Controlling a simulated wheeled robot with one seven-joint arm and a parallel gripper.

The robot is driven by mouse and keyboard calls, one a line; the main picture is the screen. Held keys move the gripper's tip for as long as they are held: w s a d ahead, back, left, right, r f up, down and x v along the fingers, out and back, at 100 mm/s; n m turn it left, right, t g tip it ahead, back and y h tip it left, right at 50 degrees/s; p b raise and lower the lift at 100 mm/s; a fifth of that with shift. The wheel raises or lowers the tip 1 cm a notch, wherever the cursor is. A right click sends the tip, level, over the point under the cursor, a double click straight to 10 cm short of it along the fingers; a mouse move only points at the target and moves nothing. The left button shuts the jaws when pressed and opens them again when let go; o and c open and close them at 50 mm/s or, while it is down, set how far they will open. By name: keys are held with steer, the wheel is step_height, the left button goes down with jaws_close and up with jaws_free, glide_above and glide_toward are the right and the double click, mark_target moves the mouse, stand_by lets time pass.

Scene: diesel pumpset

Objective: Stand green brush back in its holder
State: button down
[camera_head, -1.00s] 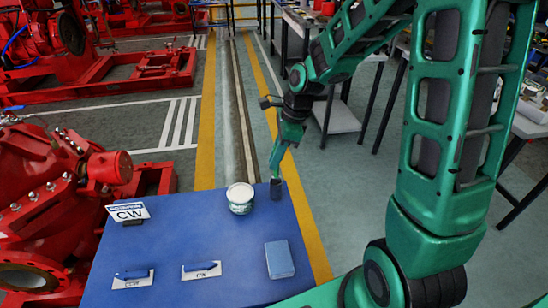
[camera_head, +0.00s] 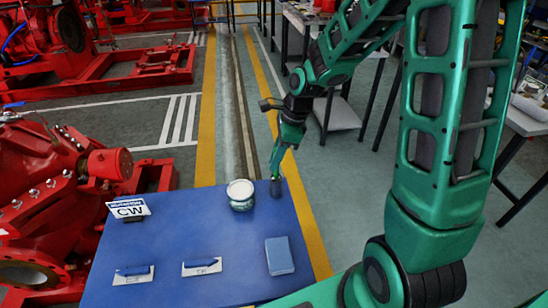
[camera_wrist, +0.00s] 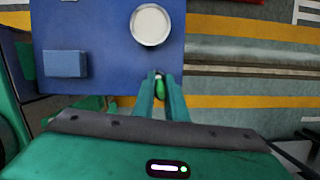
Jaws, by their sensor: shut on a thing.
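My gripper (camera_head: 277,178) is at the far right corner of the blue table, pointing down. In the wrist view its two fingers (camera_wrist: 160,98) are closed around the green brush (camera_wrist: 160,87).
Red pump machinery (camera_head: 60,200) stands at the left. The table's middle is clear.

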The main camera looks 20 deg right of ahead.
steer(key=shift+f, duration=0.5)
steer(key=c, duration=1.7)
jaws_free()
steer(key=shift+r, duration=0.1)
steer(key=shift+r, duration=4.4)
steer(key=s+d+r+n+h, duration=0.1)
steer(key=s+d+n, duration=0.4)
steer(key=s, duration=0.4)
steer(key=s+d+r+n+h, duration=0.1)
steer(key=s+d+n, duration=0.4)
steer(key=s, duration=0.4)
steer(key=s+d+r+n+g+h, duration=0.1)
steer(key=s+d+n, duration=0.4)
steer(key=s+d, duration=0.2)
steer(key=shift+s+d+r, duration=0.1)
steer(key=shift+s+r, duration=0.1)
steer(key=shift+s, duration=0.45)
steer(key=shift+s+d+r, duration=0.1)
steer(key=shift+s+r, duration=0.1)
steer(key=shift+s, duration=0.4)
